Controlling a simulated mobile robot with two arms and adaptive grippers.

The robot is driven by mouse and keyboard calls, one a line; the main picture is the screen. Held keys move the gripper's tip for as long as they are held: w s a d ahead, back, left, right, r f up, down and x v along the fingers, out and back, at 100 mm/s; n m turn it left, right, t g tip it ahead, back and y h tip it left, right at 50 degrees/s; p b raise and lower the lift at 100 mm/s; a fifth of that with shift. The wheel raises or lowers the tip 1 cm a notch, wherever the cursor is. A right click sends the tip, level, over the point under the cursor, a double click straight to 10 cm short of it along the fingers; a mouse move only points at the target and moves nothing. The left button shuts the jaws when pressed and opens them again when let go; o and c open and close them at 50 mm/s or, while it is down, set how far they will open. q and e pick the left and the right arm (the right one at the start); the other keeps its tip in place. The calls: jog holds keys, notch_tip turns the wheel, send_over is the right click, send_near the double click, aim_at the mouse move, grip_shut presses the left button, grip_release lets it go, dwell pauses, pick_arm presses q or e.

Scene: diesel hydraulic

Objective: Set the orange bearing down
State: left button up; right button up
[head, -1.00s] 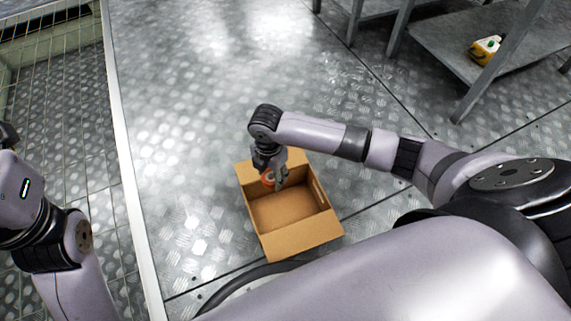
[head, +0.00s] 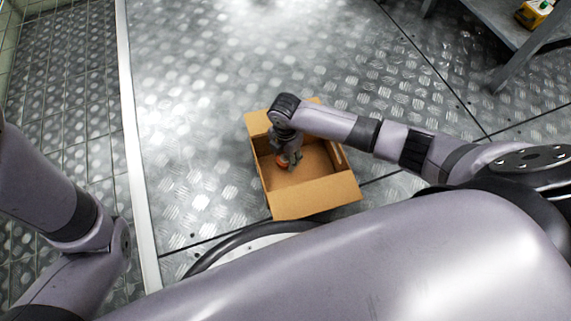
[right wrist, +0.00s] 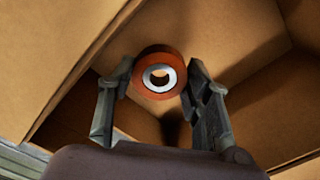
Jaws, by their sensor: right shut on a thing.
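The orange bearing (right wrist: 143,66) is a ring with a pale metal inner race. In the right wrist view it sits between the fingertips of my right gripper (right wrist: 160,82), which is shut on it. In the head view the bearing (head: 283,163) is partly hidden below my right gripper (head: 289,163), which reaches down inside an open cardboard box (head: 318,198). I cannot tell whether the bearing touches the box floor. My left arm shows at the left of the head view, but its gripper is out of view.
The box stands on a metal tread-plate floor (head: 200,130) with its flaps open. A metal shelf (head: 490,22) with a yellow and white item (head: 533,13) is at the upper right. A pale floor strip (head: 136,150) runs down the left side.

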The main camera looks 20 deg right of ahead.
aim_at(285, 158)
jog(key=shift+f, duration=0.5)
notch_tip(285, 158, down, 3)
jog(key=b, duration=0.2)
jog(key=shift+b, duration=0.35)
jog(key=shift+r, duration=0.15)
jog(key=o, duration=1.2)
